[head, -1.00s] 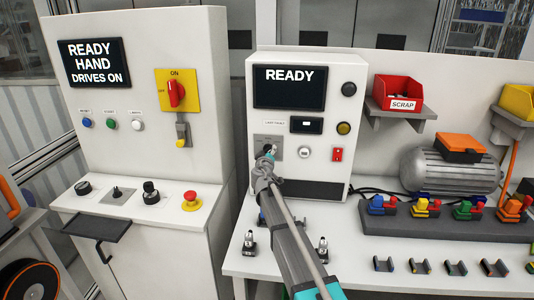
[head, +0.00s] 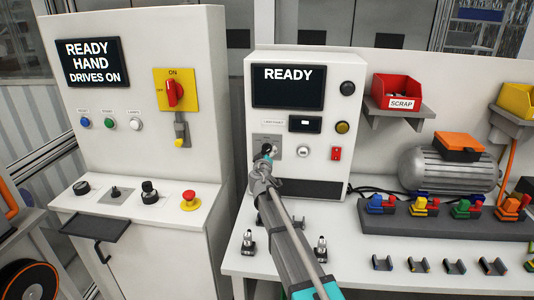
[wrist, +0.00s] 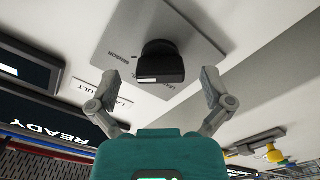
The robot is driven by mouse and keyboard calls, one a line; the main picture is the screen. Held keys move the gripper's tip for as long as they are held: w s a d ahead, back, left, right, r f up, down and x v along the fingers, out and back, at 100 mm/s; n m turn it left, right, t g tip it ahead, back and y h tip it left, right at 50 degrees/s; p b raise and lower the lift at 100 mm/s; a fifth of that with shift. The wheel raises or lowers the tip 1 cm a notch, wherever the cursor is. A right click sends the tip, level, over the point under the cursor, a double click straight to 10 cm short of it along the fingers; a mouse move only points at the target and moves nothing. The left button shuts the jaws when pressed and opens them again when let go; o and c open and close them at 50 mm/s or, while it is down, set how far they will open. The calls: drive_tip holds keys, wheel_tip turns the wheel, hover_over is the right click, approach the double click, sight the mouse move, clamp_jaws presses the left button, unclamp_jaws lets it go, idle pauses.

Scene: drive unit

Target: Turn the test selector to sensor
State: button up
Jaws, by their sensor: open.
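The test selector is a black knob (wrist: 160,62) on a grey plate (wrist: 186,28) in the wrist view. The plate carries the word SENSOR (wrist: 122,55) left of the knob and a partly covered word, starting LEA, below it. A small white mark shows on the knob's lower left edge. My gripper (wrist: 160,86) is open, one finger on each side of the knob with gaps on both sides. In the head view my gripper (head: 264,166) is in front of the tester's lower left, partly hiding the plate (head: 276,142).
The tester's screen (head: 289,88) reads READY. A red switch (head: 336,153), a round white button (head: 303,152) and an amber button (head: 342,127) are right of the selector. Small fixtures (head: 321,248) stand on the bench below. A control cabinet (head: 150,60) stands at the left.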

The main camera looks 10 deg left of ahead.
drive_tip(key=s, duration=1)
drive_tip(key=shift+a, duration=0.15)
